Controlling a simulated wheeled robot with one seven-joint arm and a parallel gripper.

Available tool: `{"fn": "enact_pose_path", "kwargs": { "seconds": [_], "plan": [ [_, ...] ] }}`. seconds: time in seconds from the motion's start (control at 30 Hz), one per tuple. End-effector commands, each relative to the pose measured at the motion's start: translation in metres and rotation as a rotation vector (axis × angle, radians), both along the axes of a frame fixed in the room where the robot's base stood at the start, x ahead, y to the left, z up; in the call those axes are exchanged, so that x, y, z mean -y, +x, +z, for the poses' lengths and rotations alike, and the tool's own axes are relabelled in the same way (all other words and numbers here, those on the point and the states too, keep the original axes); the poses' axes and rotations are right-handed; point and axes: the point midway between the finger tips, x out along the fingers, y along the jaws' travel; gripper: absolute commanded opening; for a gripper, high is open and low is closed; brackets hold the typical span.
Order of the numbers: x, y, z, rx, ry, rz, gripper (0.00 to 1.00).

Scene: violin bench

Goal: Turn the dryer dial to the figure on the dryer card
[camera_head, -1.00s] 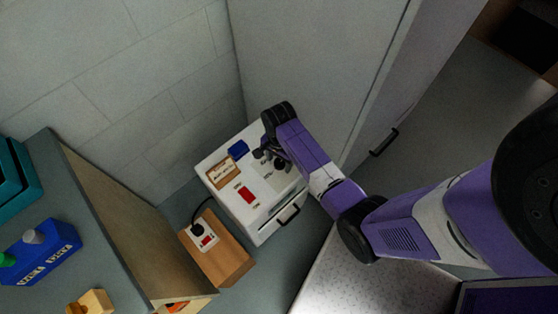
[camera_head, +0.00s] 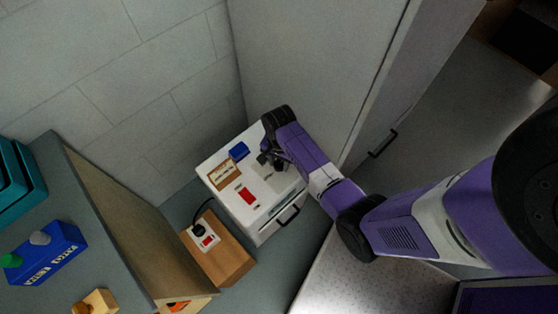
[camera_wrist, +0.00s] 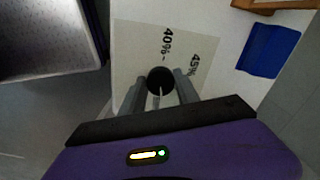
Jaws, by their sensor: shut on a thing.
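The white dryer box (camera_head: 222,160) stands on the floor by the wall. On its top is a pale dial plate (camera_wrist: 135,45), printed with "40%" and "45%" in the wrist view. My gripper (camera_wrist: 160,92) is shut on the round black dial (camera_wrist: 160,78), with one finger on each side. A light pointer line on the dial shows between the fingers; which figure it meets I cannot tell. The dryer card (camera_head: 223,174) lies in a wooden holder on the dryer top, its writing too small to read. The other figures on the plate are hidden.
A blue block (camera_head: 239,151) sits on the dryer top near the card; it also shows in the wrist view (camera_wrist: 269,50). A wooden block with a socket (camera_head: 217,250) stands at left.

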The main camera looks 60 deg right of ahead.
Motion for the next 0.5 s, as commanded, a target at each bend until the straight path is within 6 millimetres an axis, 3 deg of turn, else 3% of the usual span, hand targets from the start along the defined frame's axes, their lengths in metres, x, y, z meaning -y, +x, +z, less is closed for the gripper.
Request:
{"fn": "enact_pose_path", "kwargs": {
  "seconds": [0.5],
  "plan": [
    [0.0,-0.0017,0.0029,-0.001,0.002,0.483,0.0]
  ]
}}
